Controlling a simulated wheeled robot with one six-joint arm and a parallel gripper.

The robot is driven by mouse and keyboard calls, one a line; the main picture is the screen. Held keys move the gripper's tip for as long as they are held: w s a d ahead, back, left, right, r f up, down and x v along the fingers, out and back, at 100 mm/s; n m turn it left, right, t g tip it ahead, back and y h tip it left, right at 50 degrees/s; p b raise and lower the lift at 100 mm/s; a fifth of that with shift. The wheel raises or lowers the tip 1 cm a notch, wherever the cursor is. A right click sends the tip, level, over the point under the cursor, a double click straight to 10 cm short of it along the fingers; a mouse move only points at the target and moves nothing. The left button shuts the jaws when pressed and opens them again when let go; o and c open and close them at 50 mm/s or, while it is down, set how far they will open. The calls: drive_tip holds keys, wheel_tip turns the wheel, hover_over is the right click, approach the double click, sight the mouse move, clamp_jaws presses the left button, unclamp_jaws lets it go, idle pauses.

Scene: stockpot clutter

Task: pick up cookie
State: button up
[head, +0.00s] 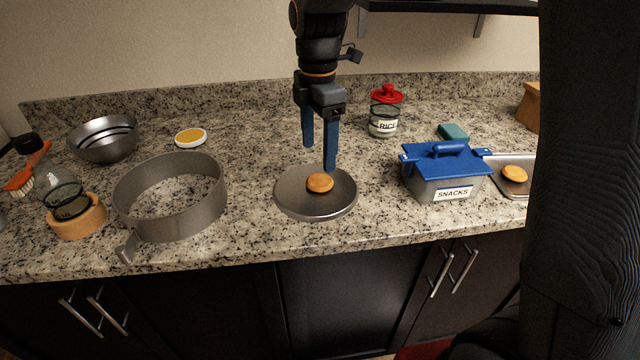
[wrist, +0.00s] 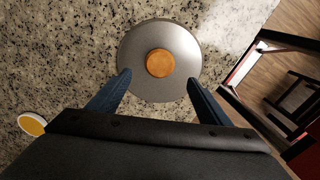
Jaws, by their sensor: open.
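A round orange-brown cookie (head: 320,183) lies on a flat grey metal disc (head: 316,207), which looks like a lid or plate, on the granite counter. In the wrist view the cookie (wrist: 160,63) sits near the middle of the disc (wrist: 158,90), ahead of the fingertips. My gripper (head: 319,158) is open and empty, with its two blue fingers pointing down above the disc. In the wrist view the fingers of my gripper (wrist: 158,78) stand apart on either side, with the cookie between their lines. A second, similar cookie (head: 514,174) lies on a metal tray (head: 512,192) at the right.
A blue-lidded SNACKS box (head: 446,174) stands right of the disc. A large metal ring (head: 170,204) with a handle stands left. A red-lidded rice jar (head: 385,112) is behind. A steel bowl (head: 104,139), yellow-topped dish (head: 190,138) and teal block (head: 453,132) stand farther off.

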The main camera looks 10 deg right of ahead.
sight(320, 180)
drive_tip(key=shift+w+d+f+p, duration=0.1)
drive_tip(key=shift+f+p, duration=0.55)
drive_tip(key=shift+f, duration=1.3)
drive_tip(key=shift+d+f+p, duration=0.1)
drive_tip(key=shift+f+p, duration=0.5)
drive_tip(key=shift+f, duration=1.35)
drive_tip(key=shift+c, duration=0.2)
drive_tip(key=c, duration=1.1)
